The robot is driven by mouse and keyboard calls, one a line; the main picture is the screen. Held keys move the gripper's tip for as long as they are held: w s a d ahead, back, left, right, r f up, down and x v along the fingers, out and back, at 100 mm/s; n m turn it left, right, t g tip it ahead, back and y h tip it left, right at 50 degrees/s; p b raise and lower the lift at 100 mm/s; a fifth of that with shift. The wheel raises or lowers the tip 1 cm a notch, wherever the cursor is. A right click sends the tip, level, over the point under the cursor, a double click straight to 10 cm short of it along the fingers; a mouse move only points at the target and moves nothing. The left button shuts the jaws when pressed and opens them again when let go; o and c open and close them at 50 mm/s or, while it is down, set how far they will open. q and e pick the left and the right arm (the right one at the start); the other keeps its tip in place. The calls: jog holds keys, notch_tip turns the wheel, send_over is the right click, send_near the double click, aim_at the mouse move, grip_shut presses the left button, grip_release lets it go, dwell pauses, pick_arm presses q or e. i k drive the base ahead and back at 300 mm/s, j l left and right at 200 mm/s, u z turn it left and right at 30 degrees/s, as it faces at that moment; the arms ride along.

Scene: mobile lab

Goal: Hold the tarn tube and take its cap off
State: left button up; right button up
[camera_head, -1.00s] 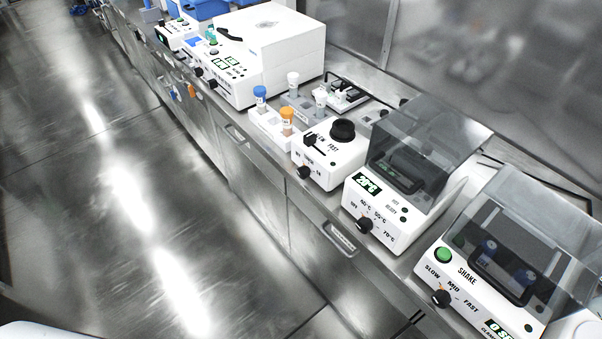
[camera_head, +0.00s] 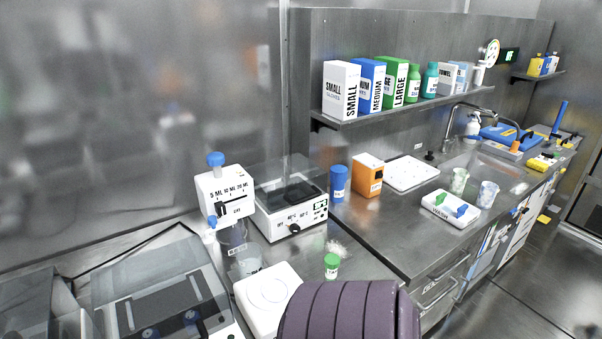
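A small tube or jar with a green cap (camera_head: 331,262) stands upright on the steel bench beside a white square plate. Its cap is on. Its label is too small to read, so I cannot tell whether it is the tarn tube. The rack of tubes with blue, orange and white caps is outside the present view. Neither of my grippers shows in this view.
A white dispenser with a blue knob (camera_head: 226,193), a heating device (camera_head: 290,213), a blue cup (camera_head: 339,182) and an orange box (camera_head: 367,174) stand on the bench. A dark ridged shape fills the bottom middle. A shelf (camera_head: 415,108) holds glove boxes. A sink is further right.

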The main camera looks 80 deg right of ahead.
aim_at(330, 273)
jog(key=k+l+z, duration=0.1)
jog(key=z, duration=2.3)
jog(key=k+j+z, duration=0.3)
jog(key=i+j, duration=0.1)
